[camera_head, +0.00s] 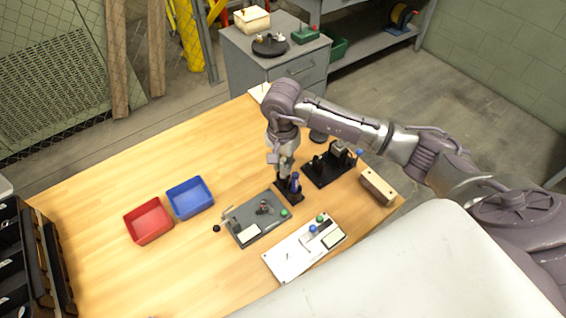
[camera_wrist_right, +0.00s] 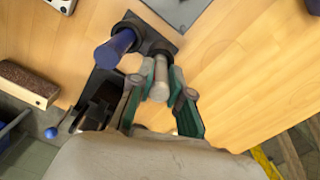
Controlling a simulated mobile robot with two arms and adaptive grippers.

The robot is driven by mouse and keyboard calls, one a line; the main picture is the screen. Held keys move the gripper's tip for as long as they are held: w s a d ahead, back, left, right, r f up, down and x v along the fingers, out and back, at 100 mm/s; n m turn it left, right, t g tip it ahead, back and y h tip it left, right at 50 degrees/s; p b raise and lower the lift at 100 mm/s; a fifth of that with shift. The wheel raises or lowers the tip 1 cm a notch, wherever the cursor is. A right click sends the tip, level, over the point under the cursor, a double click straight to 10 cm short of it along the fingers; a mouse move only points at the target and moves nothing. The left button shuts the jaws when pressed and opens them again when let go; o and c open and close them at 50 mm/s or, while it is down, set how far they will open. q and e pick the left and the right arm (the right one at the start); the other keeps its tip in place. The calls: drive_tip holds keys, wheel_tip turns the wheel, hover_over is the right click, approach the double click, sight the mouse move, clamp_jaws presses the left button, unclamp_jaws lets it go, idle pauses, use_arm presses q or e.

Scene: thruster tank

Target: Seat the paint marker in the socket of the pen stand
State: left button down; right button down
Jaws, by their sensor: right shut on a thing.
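The pen stand (camera_head: 294,198) is a small black block on the wooden table; its black base also shows in the wrist view (camera_wrist_right: 143,24). A dark blue pen-like thing (camera_wrist_right: 115,47) stands in one of its holders and also shows in the head view (camera_head: 296,182). My right gripper (camera_head: 284,177) points down at the stand. In the wrist view its green-padded fingers (camera_wrist_right: 157,82) are shut on a pale cylinder, the paint marker (camera_wrist_right: 160,72). The marker's far end meets a dark round socket beside the blue one; how deep it sits cannot be told. My left gripper is not in view.
A black fixture (camera_head: 325,172) stands right of the stand, with a wooden-topped block (camera_head: 378,187) beyond. A grey panel (camera_head: 258,228) and white panel (camera_head: 287,262) lie nearer. Red (camera_head: 149,222) and blue (camera_head: 190,198) bins are left. Clear table lies at the upper left.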

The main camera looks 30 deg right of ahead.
drive_tip(key=shift+f, duration=0.1)
drive_tip(key=shift+f+b, duration=0.1)
drive_tip(key=shift+b, duration=0.35)
drive_tip(key=c, duration=1)
unclamp_jaws()
wheel_tip(320, 180, up, 11)
drive_tip(key=shift+w+r, duration=0.1)
drive_tip(key=shift+r, duration=0.1)
wheel_tip(320, 180, up, 5)
drive_tip(key=shift+f+p, duration=0.2)
drive_tip(key=shift+p, duration=0.75)
